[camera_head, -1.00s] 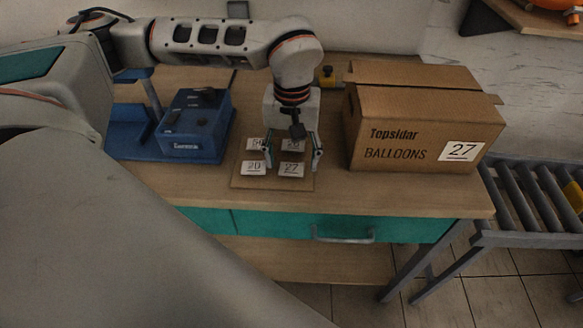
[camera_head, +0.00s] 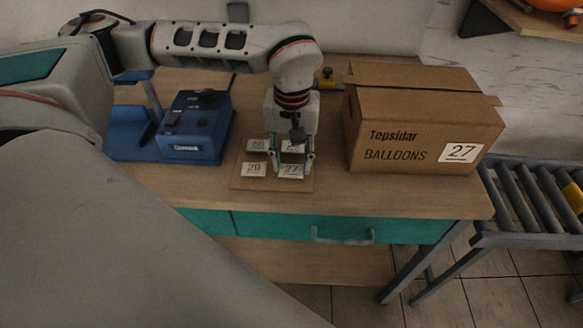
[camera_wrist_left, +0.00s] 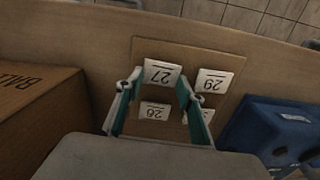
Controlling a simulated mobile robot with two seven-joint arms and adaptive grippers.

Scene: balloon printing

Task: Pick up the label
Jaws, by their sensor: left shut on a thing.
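The label reading 27 (camera_head: 291,172) is a small white tile at the front right of a brown board (camera_head: 236,182) on the table. My left gripper (camera_head: 292,165) points down over it, with a finger at each side, and is shut on it. In the left wrist view, the label (camera_wrist_left: 161,73) lies between the tips of my left gripper (camera_wrist_left: 157,82). Whether it is lifted off the board is hard to tell. Several other numbered labels share the board, among them one at front left (camera_head: 254,169) and one at back left (camera_head: 257,145). My right gripper is not in view.
A cardboard balloon box (camera_head: 400,140) marked 27 stands to the right. A blue machine (camera_head: 196,125) stands to the left. A roller conveyor (camera_head: 540,200) lies beyond the table's right end. The table (camera_head: 370,190) is clear in front of the box.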

